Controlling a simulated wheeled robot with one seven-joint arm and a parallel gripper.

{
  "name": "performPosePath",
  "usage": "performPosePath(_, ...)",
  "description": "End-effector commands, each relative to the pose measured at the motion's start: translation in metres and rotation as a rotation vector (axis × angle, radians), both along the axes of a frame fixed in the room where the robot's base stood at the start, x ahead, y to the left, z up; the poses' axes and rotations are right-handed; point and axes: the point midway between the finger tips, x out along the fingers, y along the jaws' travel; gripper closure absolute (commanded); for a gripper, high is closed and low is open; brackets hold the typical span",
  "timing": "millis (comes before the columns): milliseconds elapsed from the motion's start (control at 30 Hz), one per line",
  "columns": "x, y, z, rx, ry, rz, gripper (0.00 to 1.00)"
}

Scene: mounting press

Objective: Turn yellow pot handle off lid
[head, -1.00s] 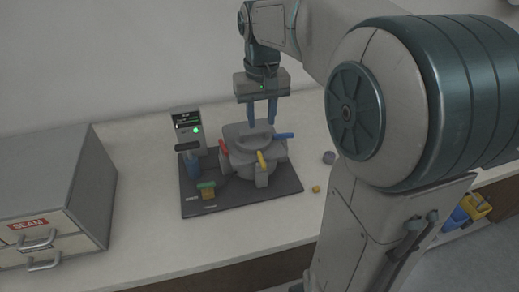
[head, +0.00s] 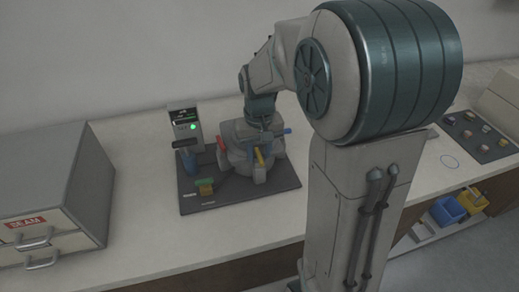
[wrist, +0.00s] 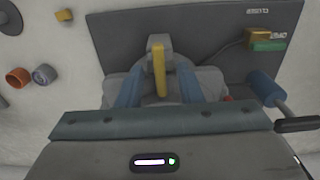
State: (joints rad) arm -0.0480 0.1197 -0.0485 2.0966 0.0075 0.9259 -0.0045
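The grey mounting press (head: 234,157) stands on a dark base plate (head: 208,203). Its yellow handle (head: 260,158) points toward the front; a red handle (head: 221,144) is on the left and a blue handle (head: 287,131) on the right. In the wrist view the yellow handle (wrist: 160,82) lies upright in the picture between the two blue fingers of my gripper (wrist: 160,78). Gaps show on both sides of it, so the gripper is open around or above the handle; I cannot tell the height. In the head view my gripper is low over the press and partly hides the lid.
A drawer cabinet (head: 85,190) stands left. Loose rings (wrist: 18,77) and a yellow piece (wrist: 64,15) lie off the plate.

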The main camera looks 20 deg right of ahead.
Motion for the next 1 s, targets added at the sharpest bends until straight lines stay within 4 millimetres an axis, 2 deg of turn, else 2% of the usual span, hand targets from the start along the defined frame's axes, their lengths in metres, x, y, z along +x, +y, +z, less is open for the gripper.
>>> performPosePath(67, 0.0001, 0.0001, 0.0002, 0.000, 0.000, 0.000, 0.67)
performPosePath(167, 0.0001, 0.0001, 0.0003, 0.000, 0.000, 0.000, 0.95)
performPosePath(200, 0.0001, 0.0001, 0.0004, 0.000, 0.000, 0.000, 1.00)
performPosePath(633, 0.0003, 0.0003, 0.0006, 0.000, -0.001, 0.054, 1.00)
performPosePath(1000, 0.0006, 0.0000, 0.0008, -0.001, -0.002, 0.326, 1.00)
